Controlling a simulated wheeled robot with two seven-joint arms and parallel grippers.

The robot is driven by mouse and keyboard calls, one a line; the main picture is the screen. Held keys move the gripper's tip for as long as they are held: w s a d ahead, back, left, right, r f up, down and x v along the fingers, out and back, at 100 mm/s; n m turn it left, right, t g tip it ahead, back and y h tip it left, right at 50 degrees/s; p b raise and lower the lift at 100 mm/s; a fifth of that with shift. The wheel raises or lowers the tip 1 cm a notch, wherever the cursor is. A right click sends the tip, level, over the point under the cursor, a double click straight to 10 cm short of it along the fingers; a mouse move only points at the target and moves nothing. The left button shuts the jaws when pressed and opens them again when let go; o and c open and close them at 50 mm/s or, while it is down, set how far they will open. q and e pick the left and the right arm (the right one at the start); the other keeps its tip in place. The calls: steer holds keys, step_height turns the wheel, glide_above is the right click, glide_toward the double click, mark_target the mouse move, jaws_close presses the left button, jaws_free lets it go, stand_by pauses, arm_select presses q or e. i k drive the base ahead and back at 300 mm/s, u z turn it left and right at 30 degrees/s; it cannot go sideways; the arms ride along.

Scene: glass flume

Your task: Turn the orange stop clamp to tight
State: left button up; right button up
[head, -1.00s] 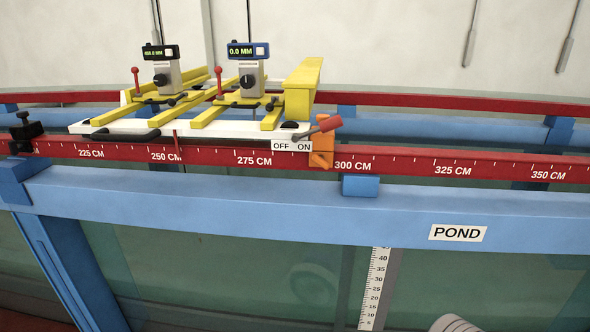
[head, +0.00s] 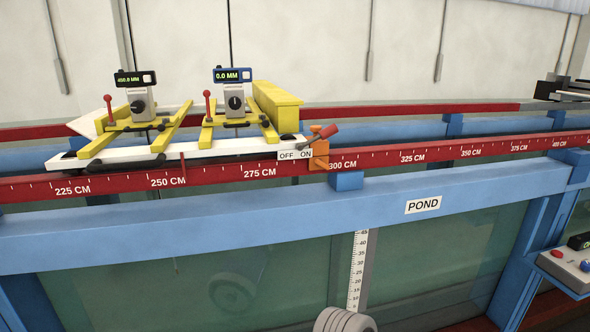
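The orange stop clamp (head: 319,155) sits on the red scale rail (head: 215,177) just left of the 300 CM mark, at the right end of the white carriage plate (head: 130,155). A lever with a red grip (head: 329,132) points up and to the right at the clamp. A white OFF/ON label (head: 294,155) is beside it on the left. I cannot tell from this view whether the clamp is tight. Neither of my grippers shows in the head view.
Two yellow frames on the carriage carry gauges reading 450.0 MM (head: 135,78) and 0.0 MM (head: 232,75). A grey control box with buttons (head: 570,268) is at the right edge.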

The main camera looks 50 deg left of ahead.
mark_target(318, 161)
steer(key=u, duration=1.6)
